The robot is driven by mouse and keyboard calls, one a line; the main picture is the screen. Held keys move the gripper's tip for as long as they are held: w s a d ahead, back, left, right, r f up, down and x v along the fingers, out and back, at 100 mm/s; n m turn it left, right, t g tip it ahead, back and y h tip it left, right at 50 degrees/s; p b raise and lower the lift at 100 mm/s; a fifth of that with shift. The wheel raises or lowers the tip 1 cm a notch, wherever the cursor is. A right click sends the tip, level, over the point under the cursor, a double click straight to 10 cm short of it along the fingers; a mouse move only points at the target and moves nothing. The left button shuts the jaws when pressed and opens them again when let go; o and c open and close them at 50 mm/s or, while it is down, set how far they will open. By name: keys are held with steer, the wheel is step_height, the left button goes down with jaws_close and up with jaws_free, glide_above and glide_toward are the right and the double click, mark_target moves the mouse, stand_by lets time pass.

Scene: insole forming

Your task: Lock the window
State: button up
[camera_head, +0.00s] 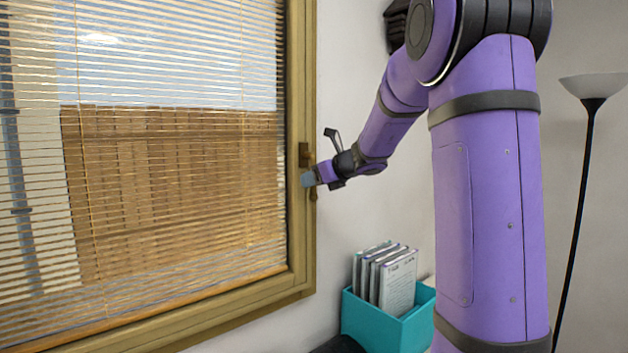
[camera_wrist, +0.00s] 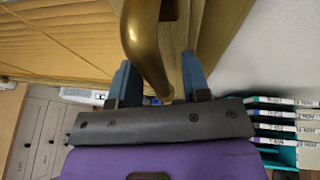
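The window (camera_head: 302,250) has a wooden frame and fills the left of the head view. Its brass handle shows in the wrist view (camera_wrist: 146,50) as a thick curved bar, and a small brown part of it (camera_head: 304,153) shows on the frame's right side in the head view. My gripper (camera_head: 307,180) is at the handle. In the wrist view my gripper (camera_wrist: 158,72) has its two blue fingers wide apart, with the bar running down between them. The bar looks nearer the left finger; I cannot tell whether it touches. In the head view my gripper hides much of the handle.
Slatted blinds (camera_head: 170,190) cover the window pane. A teal box of folders (camera_head: 385,325) stands below and right of the window. A floor lamp (camera_head: 590,110) stands at the far right. The wrist view shows a grey cabinet (camera_wrist: 38,130) at lower left.

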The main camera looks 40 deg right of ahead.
steer(key=v, duration=1)
steer(key=shift+s, duration=0.4)
steer(key=shift+r, duration=0.1)
